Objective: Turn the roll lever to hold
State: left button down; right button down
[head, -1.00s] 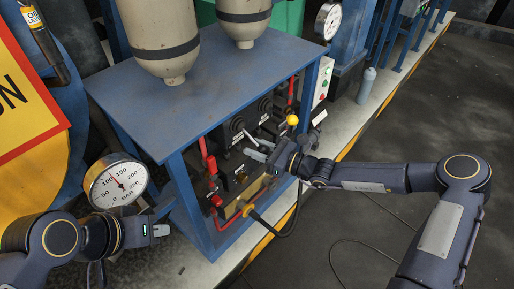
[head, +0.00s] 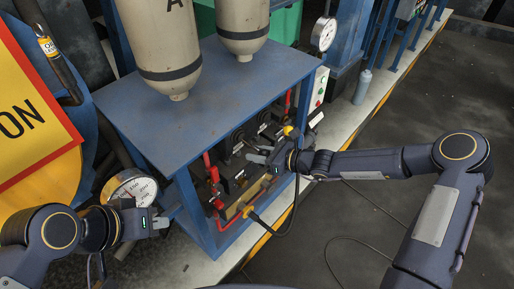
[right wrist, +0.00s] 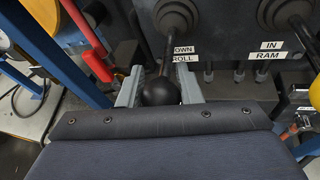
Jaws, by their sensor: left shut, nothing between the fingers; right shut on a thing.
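The roll lever (right wrist: 160,92) has a black ball knob and a shaft rising from a round black boot on the dark panel. In the right wrist view, my right gripper's grey fingers stand on either side of the knob and are shut on it. A label ending in "OWN" and "ROLL" (right wrist: 184,55) is beside the shaft, partly hidden. In the head view my right gripper (head: 258,154) is at the panel under the blue bench top, and the knob is too small to make out. My left gripper (head: 160,222) is shut and empty, left of the bench.
A second lever (right wrist: 300,30) stands to the right, by the label "IN RAM" (right wrist: 270,50). Red pipes (head: 212,175) run left of the panel. A pressure gauge (head: 132,187) is behind my left gripper. Open floor lies right of the bench.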

jog(key=shift+r, duration=0.4)
jog(key=c, duration=1.1)
grip_release()
jog(key=shift+o, duration=0.2)
jog(key=shift+d, duration=0.1)
jog(key=v, duration=0.7)
jog(key=shift+s+d, duration=0.2)
jog(key=shift+d, duration=0.1)
jog(key=shift+r, duration=0.1)
jog(key=s+d+r+n+h+p, duration=0.1)
jog(key=s+d+r+n+h, duration=0.2)
jog(key=s+d+r+n, duration=0.2)
jog(key=s+d+r+n+h+p, duration=0.1)
jog(key=s+d+r+n+h, duration=0.2)
jog(key=s+n, duration=0.7)
jog(key=s+d+r+n+h+p, duration=0.1)
jog(key=s+d+r+n+h, duration=0.2)
jog(key=s+d+r+n, duration=0.4)
jog(key=s+d+n, duration=0.1)
jog(key=s, duration=0.4)
jog(key=shift+h, duration=0.4)
